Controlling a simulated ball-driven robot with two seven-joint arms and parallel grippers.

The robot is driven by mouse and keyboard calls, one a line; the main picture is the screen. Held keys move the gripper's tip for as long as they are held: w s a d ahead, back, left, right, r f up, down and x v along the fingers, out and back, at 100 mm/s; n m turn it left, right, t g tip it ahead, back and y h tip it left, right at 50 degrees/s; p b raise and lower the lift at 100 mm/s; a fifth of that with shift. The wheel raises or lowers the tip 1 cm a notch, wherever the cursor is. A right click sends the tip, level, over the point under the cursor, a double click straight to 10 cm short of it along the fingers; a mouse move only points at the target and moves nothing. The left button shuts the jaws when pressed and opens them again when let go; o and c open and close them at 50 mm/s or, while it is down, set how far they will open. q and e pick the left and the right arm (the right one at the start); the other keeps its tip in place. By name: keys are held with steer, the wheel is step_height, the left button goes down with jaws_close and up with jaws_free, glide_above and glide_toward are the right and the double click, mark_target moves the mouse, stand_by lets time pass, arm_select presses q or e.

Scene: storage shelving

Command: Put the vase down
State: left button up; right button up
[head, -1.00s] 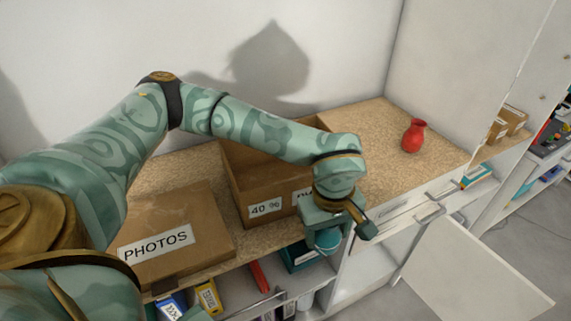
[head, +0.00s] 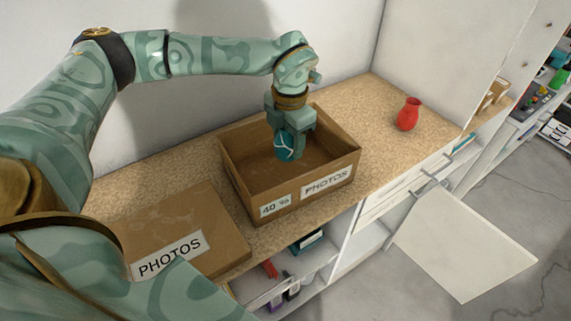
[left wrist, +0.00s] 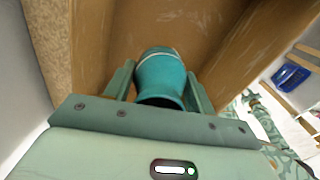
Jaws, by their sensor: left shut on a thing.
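A teal vase with a pale band (head: 288,147) is held in my left gripper (head: 289,128), which is shut on it. In the left wrist view the vase (left wrist: 160,78) sits between the two fingers (left wrist: 158,88). The gripper is over the open cardboard box (head: 331,184) labelled "40 %" and "PHOTOS". The vase is at the box's opening, above its inside; I cannot tell whether it touches the box floor. A red vase (head: 408,114) stands upright on the counter to the right. My right gripper is not in view.
A closed box marked "PHOTOS" (head: 180,235) lies left of the open box on the speckled counter (head: 388,146). The counter between the open box and the red vase is clear. A white cabinet door (head: 466,240) hangs open at the lower right.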

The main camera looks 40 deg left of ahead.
mark_target(288, 150)
arm_select(q)
step_height(288, 150, down, 4)
steer(key=shift+r, duration=0.15)
step_height(288, 150, down, 3)
steer(key=shift+f+b, duration=0.1)
steer(key=shift+b, duration=0.5)
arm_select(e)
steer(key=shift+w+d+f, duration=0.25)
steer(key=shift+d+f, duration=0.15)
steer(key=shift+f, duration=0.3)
arm_select(q)
steer(key=o, duration=1.2)
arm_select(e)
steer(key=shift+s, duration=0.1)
arm_select(q)
steer(key=r, duration=0.4)
steer(key=r+p, duration=0.1)
steer(key=r, duration=0.3)
steer(key=r+p, duration=0.1)
steer(key=r, duration=0.3)
steer(key=shift+d+r, duration=0.1)
steer(key=shift+d, duration=0.15)
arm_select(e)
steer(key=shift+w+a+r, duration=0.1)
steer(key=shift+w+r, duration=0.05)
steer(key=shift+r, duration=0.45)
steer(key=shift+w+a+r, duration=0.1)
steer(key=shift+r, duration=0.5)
